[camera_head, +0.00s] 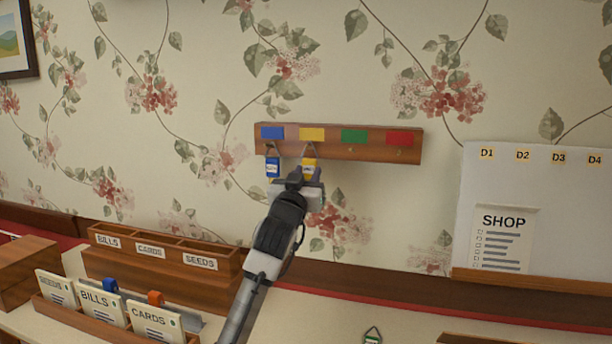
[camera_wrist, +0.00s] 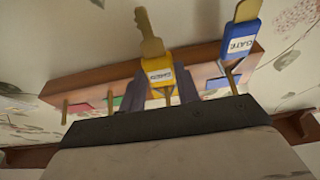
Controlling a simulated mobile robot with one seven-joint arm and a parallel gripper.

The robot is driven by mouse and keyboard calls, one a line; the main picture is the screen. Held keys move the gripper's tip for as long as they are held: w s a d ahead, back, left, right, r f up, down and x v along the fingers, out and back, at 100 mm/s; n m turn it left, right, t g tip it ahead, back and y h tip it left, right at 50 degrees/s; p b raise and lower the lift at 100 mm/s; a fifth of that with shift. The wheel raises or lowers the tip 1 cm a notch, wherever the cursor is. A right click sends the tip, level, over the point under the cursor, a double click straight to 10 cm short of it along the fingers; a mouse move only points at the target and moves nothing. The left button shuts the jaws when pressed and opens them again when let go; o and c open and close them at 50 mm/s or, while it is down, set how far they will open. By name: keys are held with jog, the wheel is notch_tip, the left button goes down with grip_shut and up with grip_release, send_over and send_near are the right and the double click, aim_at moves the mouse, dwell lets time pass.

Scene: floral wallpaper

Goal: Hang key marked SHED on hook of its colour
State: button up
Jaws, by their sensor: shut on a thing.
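A wooden rack (camera_head: 338,151) on the wall has blue, yellow (camera_head: 312,134), green and red patches, with a brass hook under each. My gripper (camera_head: 309,176) is shut on a yellow-tagged key (camera_head: 310,164) just below the yellow patch. In the wrist view this key (camera_wrist: 163,62) has a white label, too small to read surely, and sits between the dark fingers (camera_wrist: 163,90). Its cord rises to the yellow patch's hook; I cannot tell whether the loop is around the hook. A blue-tagged key (camera_head: 272,167) hangs under the blue patch; it also shows in the wrist view (camera_wrist: 240,38).
A green-tagged key (camera_head: 372,337) lies low, at the bottom edge. A wooden tray (camera_head: 163,262) marked BILLS, CARDS and SEEDS and a card holder stand at lower left. A white board (camera_head: 540,215) with a SHOP list is at right. The green and red hooks are empty.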

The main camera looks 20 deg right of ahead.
dwell(0.3)
jog(key=o, duration=1)
jog(key=shift+o, duration=0.2)
